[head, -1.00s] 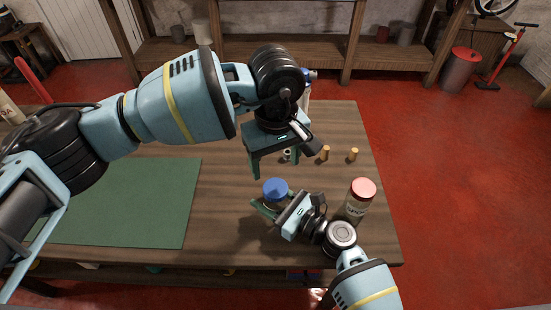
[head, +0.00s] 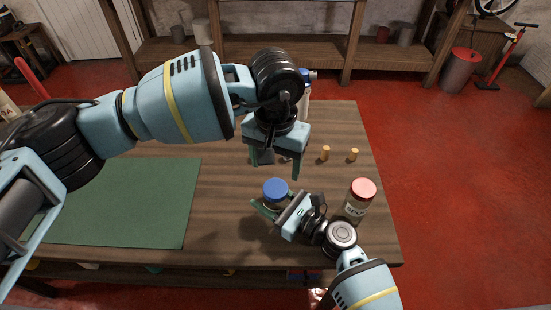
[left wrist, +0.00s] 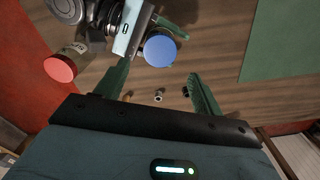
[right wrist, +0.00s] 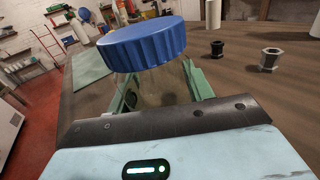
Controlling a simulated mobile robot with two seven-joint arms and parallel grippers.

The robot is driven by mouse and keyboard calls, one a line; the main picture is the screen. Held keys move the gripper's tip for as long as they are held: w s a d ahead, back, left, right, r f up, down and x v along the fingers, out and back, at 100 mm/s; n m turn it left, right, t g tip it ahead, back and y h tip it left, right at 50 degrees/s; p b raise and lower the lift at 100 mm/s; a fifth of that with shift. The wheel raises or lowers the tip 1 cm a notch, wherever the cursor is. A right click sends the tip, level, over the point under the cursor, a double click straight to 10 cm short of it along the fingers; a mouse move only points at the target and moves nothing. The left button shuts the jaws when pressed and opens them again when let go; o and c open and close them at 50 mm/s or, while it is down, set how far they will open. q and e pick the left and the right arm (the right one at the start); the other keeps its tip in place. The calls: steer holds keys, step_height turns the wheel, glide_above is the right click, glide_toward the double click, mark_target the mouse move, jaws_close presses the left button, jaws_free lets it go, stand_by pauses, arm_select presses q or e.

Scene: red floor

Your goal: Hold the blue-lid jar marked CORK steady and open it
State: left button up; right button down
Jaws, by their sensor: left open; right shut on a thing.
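The blue-lid jar (head: 275,189) stands on the wooden table, below my left gripper in the head view. It also shows in the left wrist view (left wrist: 160,49) and close up in the right wrist view (right wrist: 142,45), with a clear body under a ribbed blue lid. Its marking cannot be read. My right gripper (head: 271,200) is shut on the jar's body below the lid. My left gripper (head: 275,168) is open and empty, fingers pointing down, above and apart from the lid.
A red-lid jar (head: 361,195) with a label stands right of the blue-lid jar, near my right arm. Small tan pieces (head: 325,153) and black and metal nuts (right wrist: 271,58) lie beyond. A green mat (head: 125,205) covers the table's left. A blue-topped bottle (head: 304,100) stands behind my left gripper.

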mark_target(276, 188)
arm_select(q)
steer(key=shift+f, duration=3.8)
